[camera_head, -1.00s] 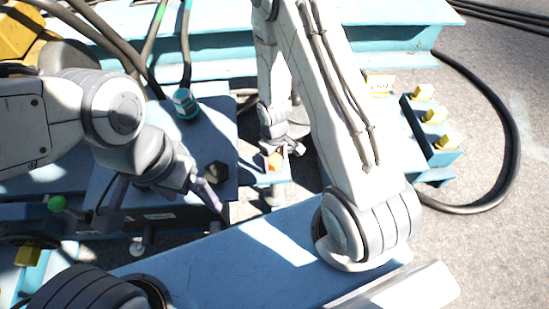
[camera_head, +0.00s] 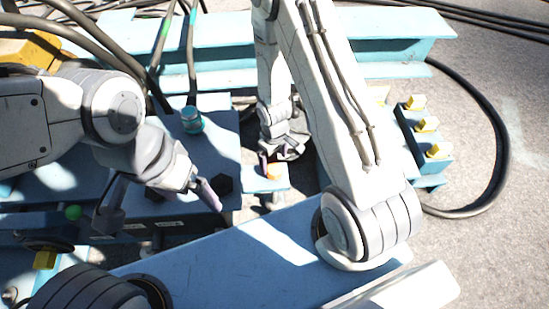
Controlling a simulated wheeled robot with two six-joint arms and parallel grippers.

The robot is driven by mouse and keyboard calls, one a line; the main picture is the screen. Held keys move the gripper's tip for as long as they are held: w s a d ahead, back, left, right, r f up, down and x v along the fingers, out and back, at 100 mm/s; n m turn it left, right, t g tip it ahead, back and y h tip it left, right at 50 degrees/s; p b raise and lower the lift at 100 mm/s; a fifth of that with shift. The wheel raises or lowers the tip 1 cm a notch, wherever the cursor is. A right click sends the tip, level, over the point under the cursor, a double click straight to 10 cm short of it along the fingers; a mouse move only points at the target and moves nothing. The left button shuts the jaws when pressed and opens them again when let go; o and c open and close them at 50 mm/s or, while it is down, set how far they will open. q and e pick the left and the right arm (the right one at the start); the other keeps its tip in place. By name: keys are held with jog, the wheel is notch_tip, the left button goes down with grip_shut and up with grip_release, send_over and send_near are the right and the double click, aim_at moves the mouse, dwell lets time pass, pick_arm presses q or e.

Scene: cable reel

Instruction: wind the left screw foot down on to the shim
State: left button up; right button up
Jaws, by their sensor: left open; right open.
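A dark hexagonal head (camera_head: 222,185) stands on the blue plate, and I cannot tell for sure whether it belongs to the left screw foot. My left gripper (camera_head: 212,196) has purple fingertips and is open, tilted down just left of this head; touching or apart is unclear. My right gripper (camera_head: 267,163) is open beside a small orange piece (camera_head: 281,171) on a pale blue bracket (camera_head: 263,184) beyond the near beam. I cannot tell whether it touches the piece. No shim can be clearly made out.
A teal-capped fitting (camera_head: 191,122) stands behind my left gripper. A green knob (camera_head: 73,212) is at the left. A blue beam (camera_head: 215,262) crosses in front. A blue block with yellow pieces (camera_head: 428,124) and a black cable (camera_head: 506,150) lie right, with bare concrete beyond.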

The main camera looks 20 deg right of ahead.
aim_at(274, 169)
pick_arm(q)
notch_tip(274, 169, up, 4)
jog(key=p, duration=0.3)
pick_arm(e)
notch_tip(274, 169, up, 4)
jog(key=shift+r, duration=0.1)
